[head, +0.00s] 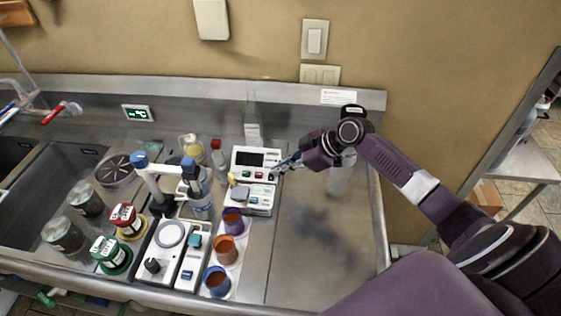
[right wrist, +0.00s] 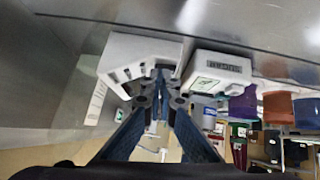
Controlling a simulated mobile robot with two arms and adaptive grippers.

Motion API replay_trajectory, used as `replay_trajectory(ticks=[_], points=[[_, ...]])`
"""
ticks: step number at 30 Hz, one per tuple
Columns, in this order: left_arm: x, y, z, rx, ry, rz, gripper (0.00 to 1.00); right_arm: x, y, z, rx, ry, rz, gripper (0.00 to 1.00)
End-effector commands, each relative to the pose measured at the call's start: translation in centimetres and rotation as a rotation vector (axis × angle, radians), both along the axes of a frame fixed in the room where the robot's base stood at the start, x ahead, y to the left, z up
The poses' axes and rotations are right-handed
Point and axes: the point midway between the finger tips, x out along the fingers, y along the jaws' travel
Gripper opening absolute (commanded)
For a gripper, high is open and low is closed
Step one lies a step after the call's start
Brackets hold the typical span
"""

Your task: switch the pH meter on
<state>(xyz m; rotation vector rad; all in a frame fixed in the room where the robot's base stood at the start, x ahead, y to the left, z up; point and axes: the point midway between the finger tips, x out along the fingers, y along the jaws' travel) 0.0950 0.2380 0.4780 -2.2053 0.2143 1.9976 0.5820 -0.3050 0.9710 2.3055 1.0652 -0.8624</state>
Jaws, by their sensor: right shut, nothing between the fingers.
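A white bench meter with a dark, blank display (head: 255,158) stands near the back of the steel counter, with coloured buttons on its sloped front. I take it for the pH meter, but its label is too small to read. My right gripper (head: 279,170) is shut and empty, its fingertips at the meter's right front corner; contact cannot be told. In the right wrist view the shut fingertips (right wrist: 160,76) overlap the edge of a white housing (right wrist: 130,50). My left gripper is not in view.
A second white device (head: 260,201) sits just in front. Purple, orange and blue cups (head: 224,248), a stirrer (head: 165,258), a bottle (head: 201,206) and an electrode stand (head: 153,172) crowd the left. The counter at right (head: 320,240) is clear.

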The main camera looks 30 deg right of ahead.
Motion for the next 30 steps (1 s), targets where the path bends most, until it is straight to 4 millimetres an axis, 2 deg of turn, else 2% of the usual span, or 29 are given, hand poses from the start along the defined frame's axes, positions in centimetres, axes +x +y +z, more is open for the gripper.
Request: replay_trajectory(ticks=[9,15,21,30], points=[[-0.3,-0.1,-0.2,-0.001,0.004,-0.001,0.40,0.0,0.0,-0.1,0.003,0.003,0.000,0.00],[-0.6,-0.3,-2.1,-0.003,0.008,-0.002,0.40,0.6,-0.3,-1.2,0.061,0.077,-0.002,0.00],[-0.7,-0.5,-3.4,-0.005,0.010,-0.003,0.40,0.7,-0.4,-1.3,0.127,0.165,0.001,0.00],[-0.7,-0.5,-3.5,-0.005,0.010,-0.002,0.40,0.8,-0.5,-1.0,0.126,0.165,0.001,0.00]])
